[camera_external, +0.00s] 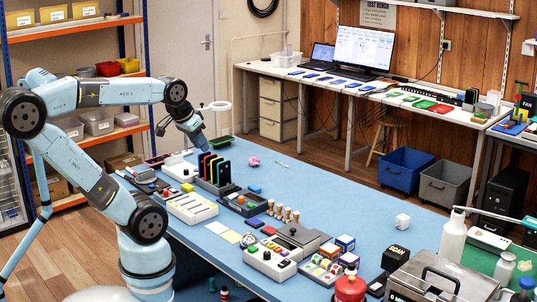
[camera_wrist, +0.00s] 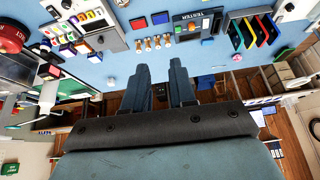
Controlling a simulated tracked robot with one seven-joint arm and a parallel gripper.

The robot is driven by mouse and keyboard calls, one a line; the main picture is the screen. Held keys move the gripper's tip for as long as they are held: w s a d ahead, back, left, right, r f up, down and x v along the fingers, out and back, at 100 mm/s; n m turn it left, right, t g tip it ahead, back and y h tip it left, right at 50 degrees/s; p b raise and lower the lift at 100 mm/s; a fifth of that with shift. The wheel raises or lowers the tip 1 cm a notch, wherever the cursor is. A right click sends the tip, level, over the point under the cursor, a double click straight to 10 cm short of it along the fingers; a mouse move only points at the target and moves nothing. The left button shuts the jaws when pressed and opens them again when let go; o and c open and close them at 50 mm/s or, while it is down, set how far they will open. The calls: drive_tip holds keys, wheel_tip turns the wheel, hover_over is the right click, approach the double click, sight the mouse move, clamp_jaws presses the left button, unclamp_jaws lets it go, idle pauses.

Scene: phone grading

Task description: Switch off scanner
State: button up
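A small black box marked SCAN (camera_external: 396,256) sits near the right front edge of the blue table, beside the grey metal case.
A black rack with coloured slabs (camera_external: 216,172) stands close under my gripper.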

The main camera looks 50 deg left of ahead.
drive_tip(key=w+d+m, duration=0.1)
drive_tip(key=w+d+r+m, duration=0.1)
drive_tip(key=w, duration=0.1)
drive_tip(key=w+d+m, duration=0.1)
drive_tip(key=w+m, duration=0.1)
drive_tip(key=shift+d+r+g, duration=0.2)
drive_tip(key=shift+r+g, duration=0.15)
drive_tip(key=shift+g, duration=0.05)
clamp_jaws()
drive_tip(key=w+d+f+m+g, duration=0.1)
drive_tip(key=w+d+m, duration=0.65)
drive_tip(key=d, duration=0.25)
drive_tip(key=w+d+f+m+g, duration=0.1)
drive_tip(key=w+d+m+g, duration=0.1)
drive_tip(key=w+d+m, duration=0.7)
drive_tip(key=d+f+m+g, duration=0.1)
drive_tip(key=d+f+m, duration=0.4)
drive_tip(key=d, duration=0.6)
drive_tip(key=d+f+m+g, duration=0.1)
drive_tip(key=d+f+m, duration=0.4)
drive_tip(key=d, duration=0.6)
drive_tip(key=d+f+m+g, duration=0.1)
drive_tip(key=d+f+m, duration=0.4)
drive_tip(key=d+f, duration=0.3)
drive_tip(key=d, duration=0.3)
drive_tip(key=shift+d+f, duration=0.15)
drive_tip(key=shift+d, duration=0.1)
drive_tip(key=shift+w, duration=0.1)
